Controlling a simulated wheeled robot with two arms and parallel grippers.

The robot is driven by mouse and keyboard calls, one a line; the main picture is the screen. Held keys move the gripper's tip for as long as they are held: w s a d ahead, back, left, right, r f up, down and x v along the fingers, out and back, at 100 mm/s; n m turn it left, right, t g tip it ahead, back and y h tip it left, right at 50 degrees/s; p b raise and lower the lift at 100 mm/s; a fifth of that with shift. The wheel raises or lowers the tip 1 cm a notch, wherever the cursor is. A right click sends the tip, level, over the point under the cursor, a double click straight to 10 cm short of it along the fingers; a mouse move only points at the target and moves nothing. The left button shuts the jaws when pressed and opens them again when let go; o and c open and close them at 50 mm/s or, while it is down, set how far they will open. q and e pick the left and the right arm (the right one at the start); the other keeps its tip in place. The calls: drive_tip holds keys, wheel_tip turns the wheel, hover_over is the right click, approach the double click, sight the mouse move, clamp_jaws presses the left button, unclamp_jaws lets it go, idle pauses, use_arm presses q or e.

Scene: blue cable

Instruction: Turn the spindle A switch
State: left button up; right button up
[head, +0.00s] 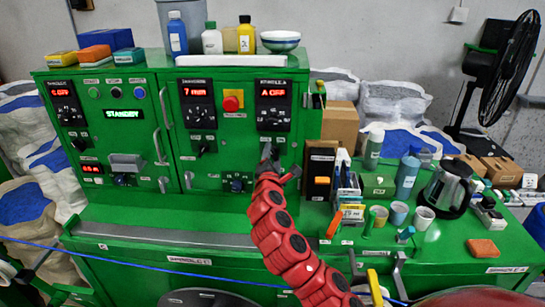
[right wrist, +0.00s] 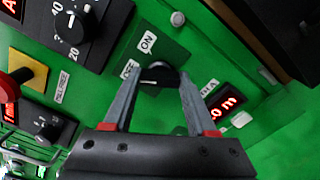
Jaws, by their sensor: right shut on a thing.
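The spindle A switch (right wrist: 159,74) is a black rotary knob on a green plate, seen in the right wrist view. An ON label (right wrist: 147,42) sits above it. Another label to its left is partly covered by a finger. My right gripper (right wrist: 160,86) has a finger on each side of the knob and is shut on it. In the head view my right gripper (head: 271,158) reaches the cabinet front below the spindle A panel (head: 273,105), whose red display reads "A OFF". It hides the switch there. My left gripper is not in view.
A red button on a yellow plate (head: 232,101) is left of the spindle A panel. A dark box with an orange switch (head: 321,181) stands right of my gripper. Cups, a kettle (head: 447,188) and bottles crowd the bench at right. A blue cable (head: 150,267) crosses the front.

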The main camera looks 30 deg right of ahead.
drive_tip(key=shift+f+m+b, duration=0.2)
drive_tip(key=shift+m+b, duration=0.7)
drive_tip(key=shift+b, duration=0.1)
drive_tip(key=m+b, duration=0.7)
drive_tip(key=b, duration=0.2)
drive_tip(key=shift+f+m, duration=0.1)
drive_tip(key=shift+m, duration=0.3)
drive_tip(key=shift+m+b, duration=0.8)
drive_tip(key=shift+b, duration=0.2)
drive_tip(key=shift+r+m+b, duration=0.25)
drive_tip(key=shift+m+b, duration=0.2)
drive_tip(key=shift+m, duration=0.05)
drive_tip(key=o, duration=1.4)
drive_tip(key=shift+c, duration=0.2)
drive_tip(key=shift+a, duration=0.1)
